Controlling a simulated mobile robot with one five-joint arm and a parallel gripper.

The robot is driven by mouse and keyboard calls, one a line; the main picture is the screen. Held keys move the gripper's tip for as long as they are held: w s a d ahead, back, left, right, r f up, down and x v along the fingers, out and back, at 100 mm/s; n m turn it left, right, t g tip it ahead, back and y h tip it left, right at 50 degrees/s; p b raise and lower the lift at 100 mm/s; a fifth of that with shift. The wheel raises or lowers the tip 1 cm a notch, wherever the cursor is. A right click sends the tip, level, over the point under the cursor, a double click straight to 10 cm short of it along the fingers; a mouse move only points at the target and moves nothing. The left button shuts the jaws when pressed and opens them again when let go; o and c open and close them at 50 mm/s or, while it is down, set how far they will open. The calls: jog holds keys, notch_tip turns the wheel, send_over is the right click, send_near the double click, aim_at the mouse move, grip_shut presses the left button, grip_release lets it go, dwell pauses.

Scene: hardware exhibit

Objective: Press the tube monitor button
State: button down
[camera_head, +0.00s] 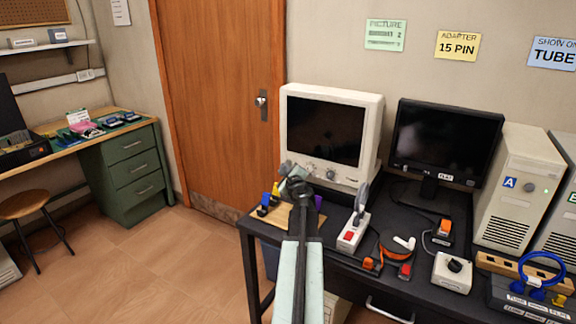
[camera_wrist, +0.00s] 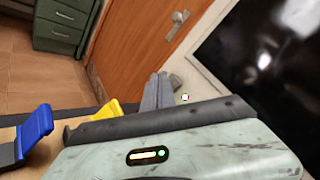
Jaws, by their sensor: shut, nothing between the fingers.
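The tube monitor (camera_head: 372,132) is a bulky cream-white set with a dark screen, standing at the left end of the black bench. Small controls (camera_head: 331,176) sit along its lower front. My gripper (camera_head: 286,168) is shut and empty, in front of the monitor's lower left corner; it hides part of that front. In the wrist view, my closed grey fingers (camera_wrist: 159,90) point at the light frame of the monitor (camera_wrist: 207,80). A small lit spot (camera_wrist: 185,97) shows just right of the fingertips. I cannot tell whether it is the button, or whether the fingers touch anything.
A flat monitor (camera_head: 445,140) stands to the right, beside white computer towers (camera_head: 520,190). A white power strip (camera_head: 352,232), an orange cable reel (camera_head: 395,246) and a white knob box (camera_head: 452,270) lie in front. Blue (camera_wrist: 35,135) and yellow (camera_wrist: 106,110) items stand close left of my gripper.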

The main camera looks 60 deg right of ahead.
jog(key=shift+a, duration=0.1)
jog(key=a, duration=0.5)
jog(key=shift+a, duration=0.4)
